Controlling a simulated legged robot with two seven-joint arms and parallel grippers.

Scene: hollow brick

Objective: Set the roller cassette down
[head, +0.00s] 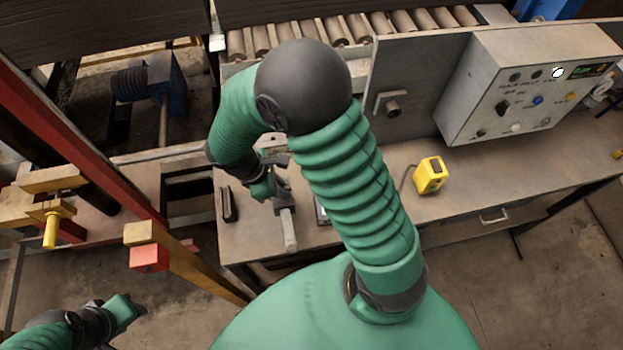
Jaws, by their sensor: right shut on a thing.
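My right arm crosses the middle of the head view and bends down over the bench (450,205). My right gripper (277,178), partly hidden by its own wrist and arm, is shut on a grey, elongated part that looks like the roller cassette (289,232). The part's pale end points toward the bench's front edge. I cannot tell whether it touches the bench top. My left gripper (128,308) is at the lower left, away from the bench and from the cassette; its fingers are too unclear to tell open from shut.
A small dark block (228,204) lies left of the cassette. A control box (535,85) and a roller conveyor (300,35) are behind. A red and yellow frame (150,256) stands at left.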

